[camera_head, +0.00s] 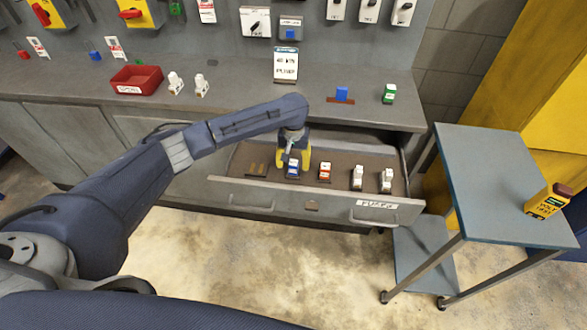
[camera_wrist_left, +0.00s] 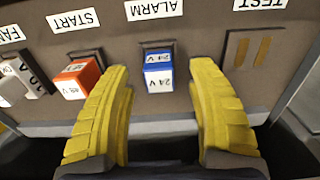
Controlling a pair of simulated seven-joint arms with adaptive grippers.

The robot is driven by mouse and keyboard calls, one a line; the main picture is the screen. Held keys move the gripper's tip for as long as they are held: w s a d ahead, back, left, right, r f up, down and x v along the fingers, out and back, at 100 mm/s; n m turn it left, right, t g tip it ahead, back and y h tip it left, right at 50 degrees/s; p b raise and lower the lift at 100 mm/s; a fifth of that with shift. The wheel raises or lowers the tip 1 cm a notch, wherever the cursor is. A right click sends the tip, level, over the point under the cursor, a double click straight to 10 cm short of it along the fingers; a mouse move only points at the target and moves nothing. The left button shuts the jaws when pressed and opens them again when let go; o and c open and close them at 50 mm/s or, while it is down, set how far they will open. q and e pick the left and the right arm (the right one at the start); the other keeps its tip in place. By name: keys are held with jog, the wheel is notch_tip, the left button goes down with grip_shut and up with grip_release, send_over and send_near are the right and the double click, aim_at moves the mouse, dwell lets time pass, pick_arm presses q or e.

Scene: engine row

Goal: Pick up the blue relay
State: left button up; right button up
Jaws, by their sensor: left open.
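The blue relay (camera_head: 293,171), with a white "24 V" face, stands in the open drawer (camera_head: 240,192). In the left wrist view the blue relay (camera_wrist_left: 159,75) sits at the "ALARM" label. My left gripper (camera_head: 293,160) is over the drawer with its yellow fingers apart. In the left wrist view the left gripper (camera_wrist_left: 161,85) has one finger on each side of the relay, with gaps between. Whether the fingertips are level with the relay is hard to tell. My right gripper is not in view.
An orange-red relay (camera_wrist_left: 78,76) stands beside the blue one, under "START". White relays (camera_head: 357,177) stand further right. The "TEST" place (camera_wrist_left: 247,50) is empty. A side table (camera_head: 490,190) holds a yellow tester (camera_head: 547,203).

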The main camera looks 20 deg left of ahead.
pick_arm(q)
jog(key=shift+f, duration=1.05)
grip_shut()
